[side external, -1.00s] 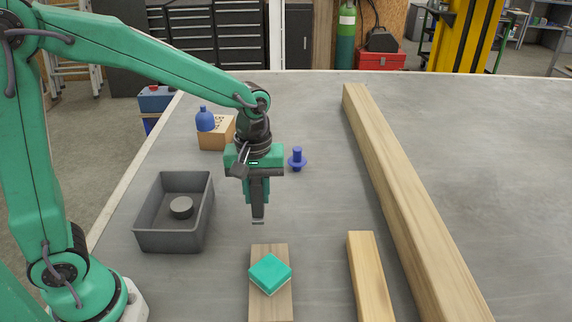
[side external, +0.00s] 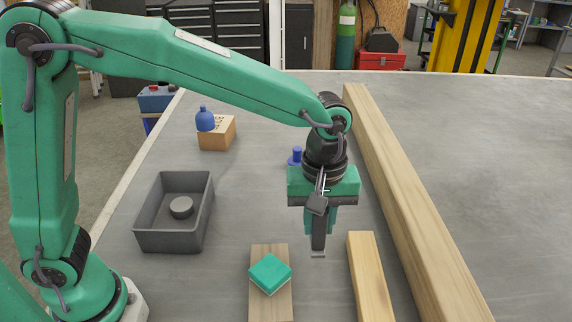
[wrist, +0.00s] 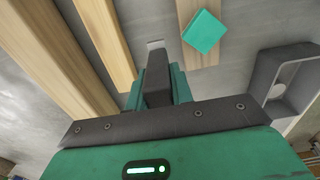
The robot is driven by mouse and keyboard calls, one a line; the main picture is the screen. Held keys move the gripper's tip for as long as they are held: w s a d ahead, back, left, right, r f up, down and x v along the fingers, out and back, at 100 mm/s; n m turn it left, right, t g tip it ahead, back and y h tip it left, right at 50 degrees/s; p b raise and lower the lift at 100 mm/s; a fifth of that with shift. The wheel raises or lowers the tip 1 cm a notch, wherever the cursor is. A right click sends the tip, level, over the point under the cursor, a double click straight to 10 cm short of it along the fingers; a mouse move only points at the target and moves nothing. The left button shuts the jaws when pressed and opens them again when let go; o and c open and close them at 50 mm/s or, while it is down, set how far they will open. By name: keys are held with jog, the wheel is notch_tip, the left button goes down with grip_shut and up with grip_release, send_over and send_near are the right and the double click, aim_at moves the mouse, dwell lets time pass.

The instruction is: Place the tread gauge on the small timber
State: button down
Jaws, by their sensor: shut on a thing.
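My gripper (side external: 318,230) points down above the table and is shut on the tread gauge (side external: 318,250). The gauge looks dark with a pale grey lower end. In the wrist view the gauge (wrist: 157,85) sits between the green fingers, which partly hide it. The small timber (side external: 370,278) is a short pale beam lying on the table, to the right of and nearer than my gripper in the side view. In the wrist view the small timber (wrist: 105,45) lies left of the gauge. The gauge appears apart from it, in the air.
A long thick timber (side external: 405,190) lies right of the small one. Left are a brown board (side external: 271,309) bearing a teal block (side external: 269,272), and a grey bin (side external: 150,238) with a round dark piece inside. A blue item (side external: 296,154) stands partly hidden behind my gripper.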

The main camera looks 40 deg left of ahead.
jog(key=s+d+r, duration=0.1)
jog(key=s+d, duration=0.3)
jog(key=d, duration=0.4)
jog(key=s+d+r, duration=0.1)
jog(key=s+d, duration=0.2)
jog(key=d, duration=0.5)
send_over(375, 298)
notch_tip(375, 298, down, 7)
jog(key=shift+f, duration=1.9)
jog(key=shift+f, duration=0.15)
jog(key=c, duration=1.2)
grip_release()
jog(key=shift+c, duration=0.2)
